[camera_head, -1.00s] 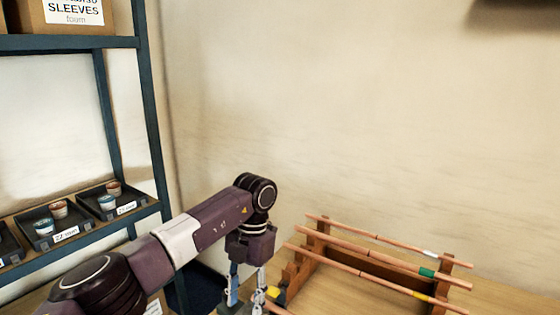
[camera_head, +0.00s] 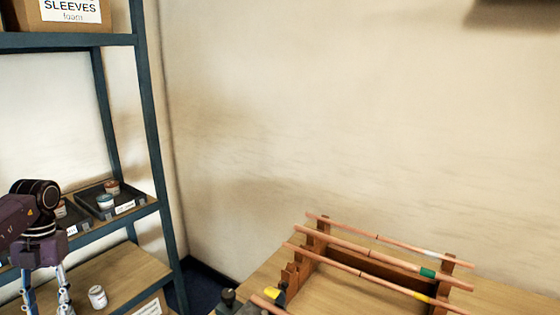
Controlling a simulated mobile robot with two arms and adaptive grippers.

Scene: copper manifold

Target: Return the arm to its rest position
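My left arm's gripper (camera_head: 45,292) is at the lower left of the head view, pointing down in front of the shelf. Its two fingers stand apart, and nothing shows between them; the tips are close to the bottom edge. My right gripper is not in view. The copper manifold's pipes (camera_head: 385,264) lie on a wooden rack (camera_head: 318,250) on the table at the lower right, well away from my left gripper. The pipes carry white, green and yellow bands.
A blue shelf (camera_head: 150,120) stands at the left, with trays (camera_head: 117,206) of small jars and a cardboard box above. A white jar (camera_head: 97,297) sits on the lower wooden shelf, just right of my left gripper. A dark tool with a yellow part (camera_head: 278,296) lies by the rack.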

